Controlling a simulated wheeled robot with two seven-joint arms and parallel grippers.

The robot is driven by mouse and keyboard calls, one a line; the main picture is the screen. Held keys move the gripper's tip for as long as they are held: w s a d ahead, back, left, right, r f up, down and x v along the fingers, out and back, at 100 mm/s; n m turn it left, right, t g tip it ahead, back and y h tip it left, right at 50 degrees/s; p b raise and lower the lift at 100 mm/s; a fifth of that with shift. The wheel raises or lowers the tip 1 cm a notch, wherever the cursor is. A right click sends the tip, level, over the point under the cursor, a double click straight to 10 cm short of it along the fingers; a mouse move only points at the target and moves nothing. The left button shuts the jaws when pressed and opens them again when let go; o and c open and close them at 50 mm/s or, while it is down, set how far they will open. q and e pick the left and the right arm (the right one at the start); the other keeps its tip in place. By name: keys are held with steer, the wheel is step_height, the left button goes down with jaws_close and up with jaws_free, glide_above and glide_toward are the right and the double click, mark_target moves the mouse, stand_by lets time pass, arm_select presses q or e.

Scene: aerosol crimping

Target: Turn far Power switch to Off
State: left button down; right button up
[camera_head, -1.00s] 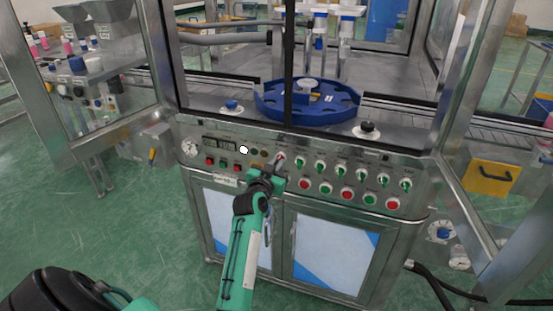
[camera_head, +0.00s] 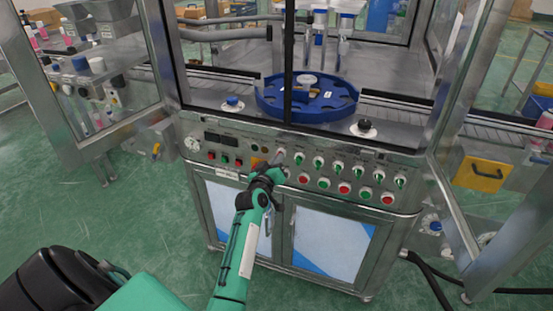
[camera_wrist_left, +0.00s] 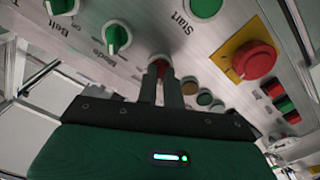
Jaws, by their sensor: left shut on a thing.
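The power switch (camera_wrist_left: 159,60) is a red knob in a pale round collar on the steel control panel (camera_head: 228,172). In the left wrist view the fingers of my left gripper (camera_wrist_left: 161,78) are closed on either side of the knob, hiding most of it. In the head view my left gripper (camera_head: 276,165) reaches up to the panel, left of the row of green switches (camera_head: 318,161). The knob's label and exact pointing direction cannot be read. My right gripper is not in view.
The red emergency button (camera_wrist_left: 254,60) on a yellow plate and a green Start button (camera_wrist_left: 205,6) are close to the gripper. Green selector knobs (camera_wrist_left: 116,38) also sit nearby. Open glass doors flank the machine; a blue rotary table (camera_head: 307,100) stands above the panel.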

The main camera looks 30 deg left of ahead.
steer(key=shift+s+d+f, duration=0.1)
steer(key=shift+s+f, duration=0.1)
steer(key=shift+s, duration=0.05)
arm_select(q)
steer(key=shift+f, duration=0.1)
steer(key=c, duration=1.5)
jaws_free()
steer(key=shift+c, duration=0.2)
steer(key=shift+s, duration=0.1)
